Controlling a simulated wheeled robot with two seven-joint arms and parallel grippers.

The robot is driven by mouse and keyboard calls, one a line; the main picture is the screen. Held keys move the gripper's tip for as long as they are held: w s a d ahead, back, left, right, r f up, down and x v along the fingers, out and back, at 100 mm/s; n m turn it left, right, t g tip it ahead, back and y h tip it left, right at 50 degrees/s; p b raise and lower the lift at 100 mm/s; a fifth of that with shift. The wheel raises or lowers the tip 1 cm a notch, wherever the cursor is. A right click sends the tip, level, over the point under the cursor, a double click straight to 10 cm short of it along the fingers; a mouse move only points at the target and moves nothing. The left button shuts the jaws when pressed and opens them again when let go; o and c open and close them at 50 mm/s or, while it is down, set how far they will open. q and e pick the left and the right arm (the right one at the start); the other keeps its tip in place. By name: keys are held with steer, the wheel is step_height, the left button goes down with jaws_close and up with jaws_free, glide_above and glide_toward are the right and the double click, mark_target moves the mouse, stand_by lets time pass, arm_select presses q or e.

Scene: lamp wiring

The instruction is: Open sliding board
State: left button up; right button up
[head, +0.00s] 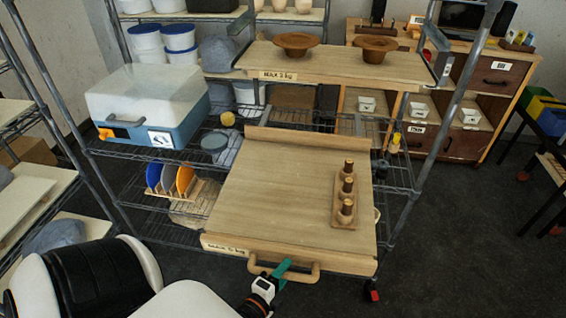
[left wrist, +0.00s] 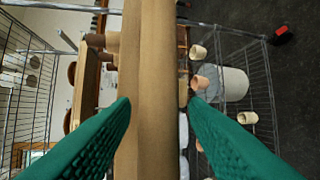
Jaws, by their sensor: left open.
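The sliding board (head: 285,190) is a light wooden board on the wire rack, with a raised strip at its back. Its front edge juts out toward me. A wooden loop handle (head: 303,277) is fixed to that front edge, beside a weight label (head: 226,249). My right gripper is not in view.
A wooden holder with upright dark pegs (head: 345,205) stands on the board's right. A blue-white box (head: 148,105) and colored discs in a rack (head: 172,180) are to the left. A fixed upper shelf (head: 335,65) holds two brown bowls. Rack posts flank the board.

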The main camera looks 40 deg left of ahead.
arm_select(q)
steer(key=shift+s, duration=0.1)
steer(key=b+v, duration=0.2)
steer(key=v, duration=1)
steer(key=shift+f, duration=0.1)
steer(key=s+d+f+n+g+h, duration=0.1)
steer(key=d+f+n+g, duration=0.1)
steer(key=f, duration=0.7)
steer(key=s+d+f+n+g+h+b, duration=0.1)
steer(key=s+d+f+n+g, duration=0.15)
steer(key=f, duration=0.65)
steer(key=s+d+f+n+g+h, duration=0.1)
steer(key=d+f+n+g, duration=0.2)
steer(key=f, duration=0.6)
steer(key=s+a+f+n+g, duration=0.2)
steer(key=s+f+g, duration=0.1)
steer(key=s+f, duration=0.3)
steer(key=s+a+f+n+g+b, duration=0.1)
steer(key=s+a+f+n+g, duration=0.1)
steer(key=s+f, duration=0.4)
steer(key=shift+a+f+n+g+y, duration=0.35)
steer(key=shift+f+n+g, duration=0.3)
steer(key=shift+g, duration=0.4)
